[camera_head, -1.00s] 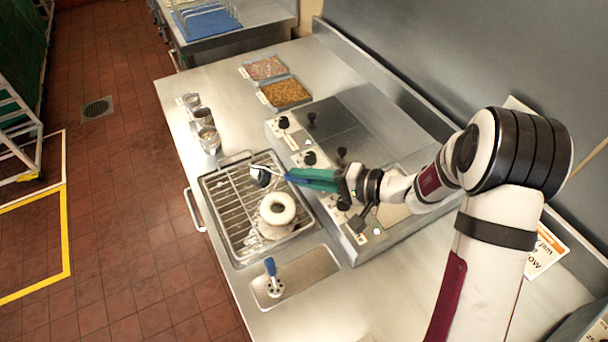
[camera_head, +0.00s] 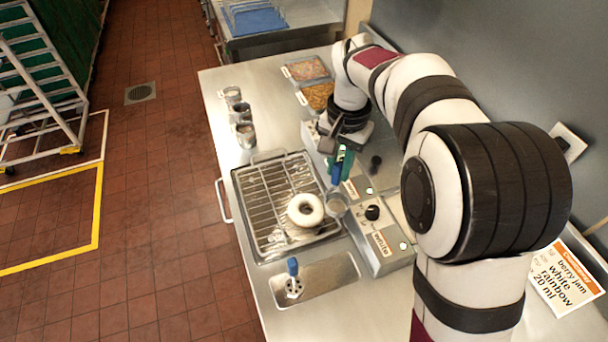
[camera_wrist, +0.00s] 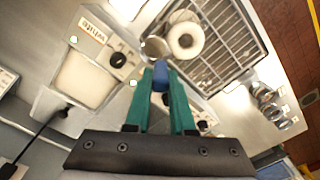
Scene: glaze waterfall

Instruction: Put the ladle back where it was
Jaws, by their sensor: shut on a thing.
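My gripper (camera_head: 341,160) has green fingers that are shut on the blue handle of the ladle (camera_head: 335,172). The ladle hangs below the fingers, its metal bowl (camera_head: 336,204) between the wire rack and the glaze unit. In the wrist view the blue handle (camera_wrist: 160,72) sits between my fingertips, and the bowl (camera_wrist: 153,47) shows just beyond it, beside the doughnut. The glaze unit (camera_head: 387,258) has a front well labelled "WHITE"; in the wrist view this well (camera_wrist: 85,80) holds pale glaze. My arm hides much of the unit in the head view.
A white-glazed doughnut (camera_head: 305,210) lies on the wire rack tray (camera_head: 250,205). Metal cups (camera_head: 245,134) stand at the left edge, and topping trays (camera_head: 306,69) at the back. An order card (camera_head: 566,278) is at right.

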